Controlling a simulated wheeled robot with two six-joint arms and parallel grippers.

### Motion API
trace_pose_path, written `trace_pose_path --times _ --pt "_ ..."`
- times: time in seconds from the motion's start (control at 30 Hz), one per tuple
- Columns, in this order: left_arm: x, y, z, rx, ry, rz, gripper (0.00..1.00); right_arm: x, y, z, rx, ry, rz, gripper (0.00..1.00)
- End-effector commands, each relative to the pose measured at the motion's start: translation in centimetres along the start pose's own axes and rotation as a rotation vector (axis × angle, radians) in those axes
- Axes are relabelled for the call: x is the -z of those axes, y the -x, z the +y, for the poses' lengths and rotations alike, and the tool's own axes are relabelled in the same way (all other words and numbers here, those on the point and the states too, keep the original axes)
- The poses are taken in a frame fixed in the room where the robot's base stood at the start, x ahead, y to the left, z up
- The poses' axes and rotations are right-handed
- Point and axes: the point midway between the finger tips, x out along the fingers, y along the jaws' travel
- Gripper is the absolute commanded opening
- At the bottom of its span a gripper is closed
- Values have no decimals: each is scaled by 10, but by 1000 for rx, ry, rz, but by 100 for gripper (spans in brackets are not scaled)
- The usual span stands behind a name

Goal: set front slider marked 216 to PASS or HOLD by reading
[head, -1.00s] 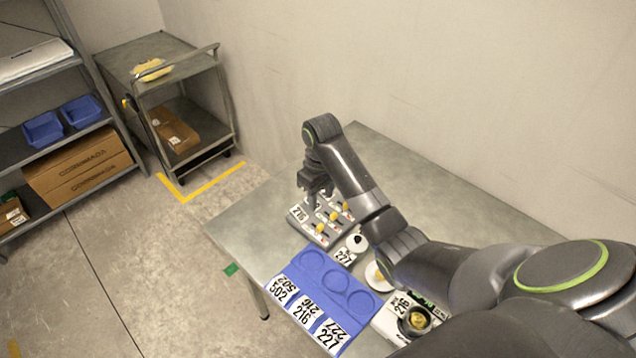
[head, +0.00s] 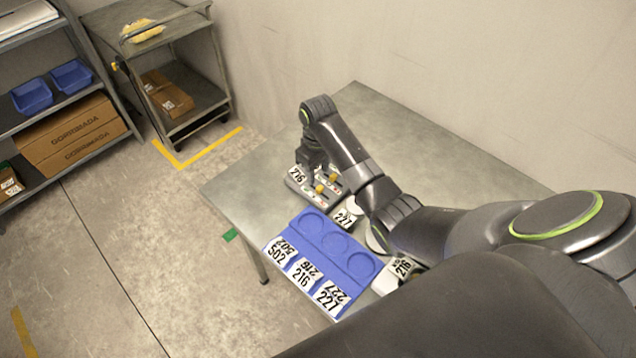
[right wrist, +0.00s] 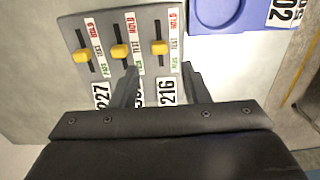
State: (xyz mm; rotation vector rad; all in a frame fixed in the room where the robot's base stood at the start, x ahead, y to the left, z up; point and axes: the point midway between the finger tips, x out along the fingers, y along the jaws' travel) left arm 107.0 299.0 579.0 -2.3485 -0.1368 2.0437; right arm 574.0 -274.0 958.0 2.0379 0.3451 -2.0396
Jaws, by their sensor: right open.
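The grey slider panel (right wrist: 143,15) has three slots with yellow knobs, tagged 227, 502 (partly hidden) and 216 in the right wrist view. The knob of the 216 slider (right wrist: 160,47) sits mid-slot beside TEST, between HOLD at the far end and PASS at the near end. My right gripper (right wrist: 158,66) is open, its fingers on either side of the 216 slot, the knob just beyond the tips. In the head view my right gripper (head: 313,166) is over the panel (head: 294,189). No reading is legible. My left gripper is not in view.
A blue tray (head: 348,290) with three round recesses, tagged 502, 216 and 227, lies near the table's front edge. A white piece tagged 227 (head: 343,218) is beside it. A 216 tag (head: 401,268) shows by my arm, which hides things behind. The table's back (head: 400,130) is clear.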

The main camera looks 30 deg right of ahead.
Motion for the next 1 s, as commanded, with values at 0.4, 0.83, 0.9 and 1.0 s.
trace_pose_path --times 0.4,0.83,0.9,1.0 --pt "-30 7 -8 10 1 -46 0 0 -56 0 1 0 -2 42" --pt "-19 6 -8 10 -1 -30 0 0 -60 0 0 0 0 37" --pt "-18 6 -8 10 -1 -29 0 0 -60 0 0 0 0 27" --pt "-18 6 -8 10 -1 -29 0 0 -60 0 0 0 0 14"
